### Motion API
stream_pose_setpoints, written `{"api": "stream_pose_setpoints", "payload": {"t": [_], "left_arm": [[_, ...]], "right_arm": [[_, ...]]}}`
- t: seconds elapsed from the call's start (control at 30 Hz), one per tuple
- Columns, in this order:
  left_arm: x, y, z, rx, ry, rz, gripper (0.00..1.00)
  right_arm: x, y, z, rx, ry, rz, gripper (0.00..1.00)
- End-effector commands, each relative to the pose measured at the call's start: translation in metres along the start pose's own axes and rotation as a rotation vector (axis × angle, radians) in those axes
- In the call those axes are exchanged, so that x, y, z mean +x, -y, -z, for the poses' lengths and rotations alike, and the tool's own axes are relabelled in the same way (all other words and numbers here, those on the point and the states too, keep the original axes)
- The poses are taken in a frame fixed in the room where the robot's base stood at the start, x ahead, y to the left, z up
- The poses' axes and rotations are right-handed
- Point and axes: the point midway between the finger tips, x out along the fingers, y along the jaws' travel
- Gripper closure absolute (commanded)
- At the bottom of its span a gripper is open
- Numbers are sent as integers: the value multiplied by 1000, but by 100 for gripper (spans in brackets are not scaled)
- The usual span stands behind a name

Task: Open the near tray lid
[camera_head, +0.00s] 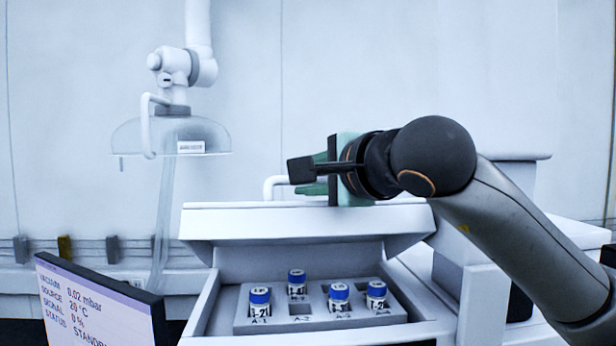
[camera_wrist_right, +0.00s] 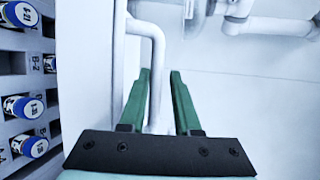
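The near tray (camera_head: 205,303) is a white box holding vials. Its white lid (camera_head: 310,223) is raised and tilted up at the back, so the inside shows. A white bar handle (camera_head: 275,183) rises from the lid's top edge. My right gripper (camera_head: 318,172) is at this handle, its green fingers partly hidden behind its dark parts. My left gripper is in neither view.
Several blue-capped vials (camera_head: 339,292) stand in a grey rack (camera_head: 290,321) in the tray. A screen (camera_head: 95,305) is at front left. A clear dome (camera_head: 165,137) hangs from a white arm (camera_head: 198,65) at back left. White equipment stands at right.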

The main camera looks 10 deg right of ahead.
Motion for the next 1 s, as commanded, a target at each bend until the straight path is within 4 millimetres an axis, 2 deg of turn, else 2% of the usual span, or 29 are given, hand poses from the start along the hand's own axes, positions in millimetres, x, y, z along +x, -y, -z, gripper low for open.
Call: {"api": "stream_pose_setpoints", "payload": {"t": [0.23,0.7,0.83,1.0], "left_arm": [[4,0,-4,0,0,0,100],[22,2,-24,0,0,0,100],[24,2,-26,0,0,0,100],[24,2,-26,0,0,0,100]], "right_arm": [[-10,0,1,1,0,4,70],[-104,0,0,-1,-1,7,70],[-119,0,0,-1,0,4,70],[-126,0,0,0,0,1,70]]}}
